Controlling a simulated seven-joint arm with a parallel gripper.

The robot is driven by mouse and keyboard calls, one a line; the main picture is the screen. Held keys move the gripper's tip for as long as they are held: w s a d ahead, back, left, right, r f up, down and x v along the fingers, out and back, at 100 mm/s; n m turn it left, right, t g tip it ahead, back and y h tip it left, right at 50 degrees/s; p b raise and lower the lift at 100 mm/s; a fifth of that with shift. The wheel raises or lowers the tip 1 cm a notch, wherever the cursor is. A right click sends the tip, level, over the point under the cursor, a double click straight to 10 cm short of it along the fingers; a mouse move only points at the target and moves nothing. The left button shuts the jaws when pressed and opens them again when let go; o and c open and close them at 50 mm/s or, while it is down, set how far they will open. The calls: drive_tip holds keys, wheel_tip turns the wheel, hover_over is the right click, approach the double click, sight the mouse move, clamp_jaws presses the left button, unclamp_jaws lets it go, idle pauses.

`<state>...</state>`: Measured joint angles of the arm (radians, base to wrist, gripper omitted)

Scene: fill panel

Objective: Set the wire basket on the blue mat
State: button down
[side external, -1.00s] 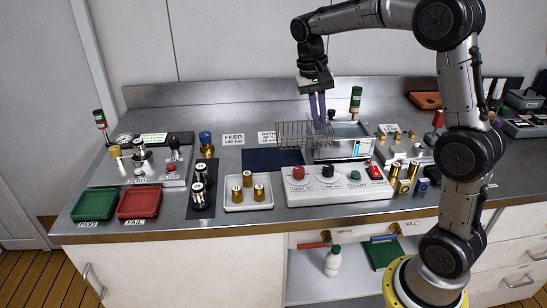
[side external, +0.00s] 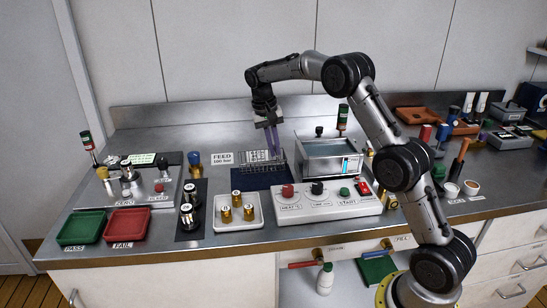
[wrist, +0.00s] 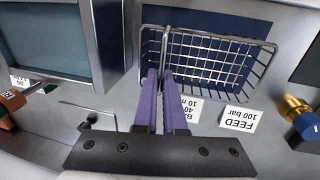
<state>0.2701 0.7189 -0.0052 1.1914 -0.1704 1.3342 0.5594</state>
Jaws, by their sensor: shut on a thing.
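The blue mat (side external: 262,180) lies flat on the bench, below and in front of the basket in the side view. In the wrist view the mat (wrist: 205,20) shows through part of the basket, while the rest of the basket overlaps bare steel towards the label cards. I cannot tell whether the basket touches anything.
The water bath (side external: 335,160) stands right of the mat. A control box (side external: 325,203) with knobs is in front right. A white tray (side external: 237,220) with brass fittings is in front left. The FEED card (side external: 222,158) stands at the mat's back left.

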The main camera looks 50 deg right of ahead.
sight(262, 159)
drive_tip(key=shift+w+d+f, duration=0.1)
drive_tip(key=shift+w+f, duration=0.1)
drive_tip(key=shift+f, duration=1.6)
drive_tip(key=c, duration=1)
unclamp_jaws()
drive_tip(key=shift+r, duration=0.1)
